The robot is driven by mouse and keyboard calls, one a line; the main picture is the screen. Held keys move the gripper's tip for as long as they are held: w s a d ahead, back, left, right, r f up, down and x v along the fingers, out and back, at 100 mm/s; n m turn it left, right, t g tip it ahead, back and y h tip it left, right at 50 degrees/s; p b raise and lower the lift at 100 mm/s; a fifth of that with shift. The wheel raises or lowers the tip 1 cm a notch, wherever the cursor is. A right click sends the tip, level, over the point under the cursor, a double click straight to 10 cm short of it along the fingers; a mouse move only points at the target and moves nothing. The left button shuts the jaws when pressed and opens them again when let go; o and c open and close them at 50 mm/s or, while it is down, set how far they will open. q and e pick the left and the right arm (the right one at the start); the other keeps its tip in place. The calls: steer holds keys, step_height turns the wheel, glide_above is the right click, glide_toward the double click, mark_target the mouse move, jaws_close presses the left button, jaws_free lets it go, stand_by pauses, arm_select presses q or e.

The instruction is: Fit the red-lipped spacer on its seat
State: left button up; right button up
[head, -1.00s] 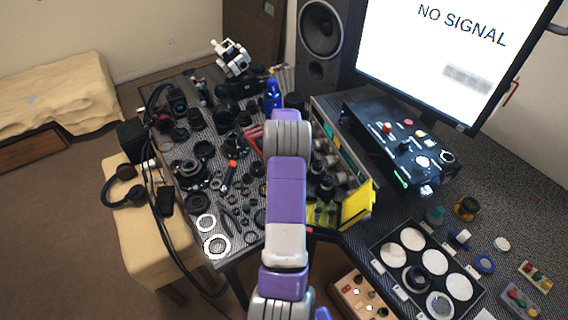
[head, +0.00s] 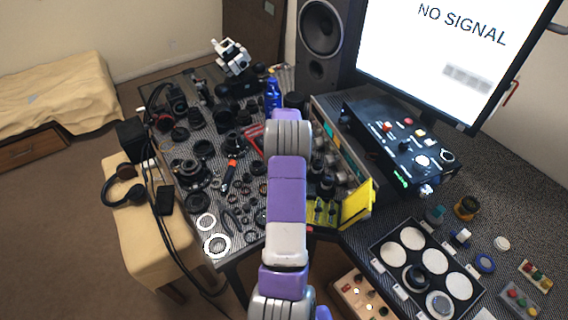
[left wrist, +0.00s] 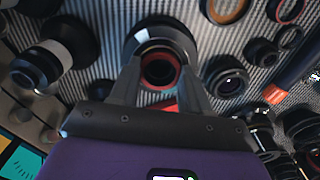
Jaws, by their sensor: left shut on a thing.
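In the left wrist view the fingers of my left gripper (left wrist: 160,76) are shut on the red-lipped spacer (left wrist: 178,72), a dark ring with a red lip. The spacer is in front of a larger dark round lens part with a pale rim (left wrist: 135,42). The two overlap in this view, and I cannot tell whether they touch or whether the spacer is level in a seat. In the head view my left arm reaches over the workbench and hides its gripper and the spacer. My right gripper is in neither view.
Several dark lens parts and rings crowd the workbench, including a black lens part (left wrist: 230,82) right of the gripper. In the head view a blue bottle (head: 273,95) stands beyond the arm. A yellow panel (head: 357,204) and a tray with white discs (head: 377,232) are on the right.

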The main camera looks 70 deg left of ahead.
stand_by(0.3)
arm_select(q)
steer(key=o, duration=1.4)
steer(key=shift+r, duration=0.1)
steer(key=shift+r+p, duration=2.6)
steer(key=shift+r, duration=0.85)
